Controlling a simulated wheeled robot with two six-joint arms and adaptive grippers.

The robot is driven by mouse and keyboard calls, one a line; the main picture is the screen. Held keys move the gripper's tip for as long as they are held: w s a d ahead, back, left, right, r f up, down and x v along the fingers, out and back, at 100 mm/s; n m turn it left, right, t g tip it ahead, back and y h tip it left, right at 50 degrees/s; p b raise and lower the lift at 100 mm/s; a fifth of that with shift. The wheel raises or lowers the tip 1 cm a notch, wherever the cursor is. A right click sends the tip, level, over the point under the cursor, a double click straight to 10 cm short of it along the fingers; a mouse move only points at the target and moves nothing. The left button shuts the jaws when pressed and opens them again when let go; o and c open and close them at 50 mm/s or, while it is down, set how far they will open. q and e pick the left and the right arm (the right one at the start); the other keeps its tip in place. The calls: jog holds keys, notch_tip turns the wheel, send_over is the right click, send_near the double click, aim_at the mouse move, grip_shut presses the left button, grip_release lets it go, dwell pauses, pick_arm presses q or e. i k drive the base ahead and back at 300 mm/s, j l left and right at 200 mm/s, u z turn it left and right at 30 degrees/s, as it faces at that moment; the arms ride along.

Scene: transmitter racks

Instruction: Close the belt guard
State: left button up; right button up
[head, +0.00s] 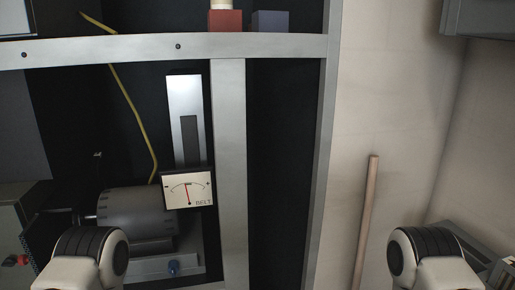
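A pale upright plate with a dark slot (184,95) stands in the rack bay in the head view. It may be the belt guard, but I cannot tell for sure or see a hinge or latch. A dial gauge marked BELT (189,188) sits at its lower end, its needle near the middle. A grey motor-like cylinder (133,212) is left of the gauge, on a pale base. Parts of my two arms show at the bottom left and bottom right. Neither gripper is in view, and nothing shows my arms touching the plate.
A grey rack frame post (229,170) stands right of the plate, with a crossbar (130,48) above. A yellow cable (131,103) hangs at the left. A blue knob (173,267) is below the motor. A wooden pole (367,220) leans by the pale wall.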

aim_at(34, 239)
jog(key=j, duration=1.4)
jog(key=k+j, duration=0.15)
jog(key=j, duration=1.25)
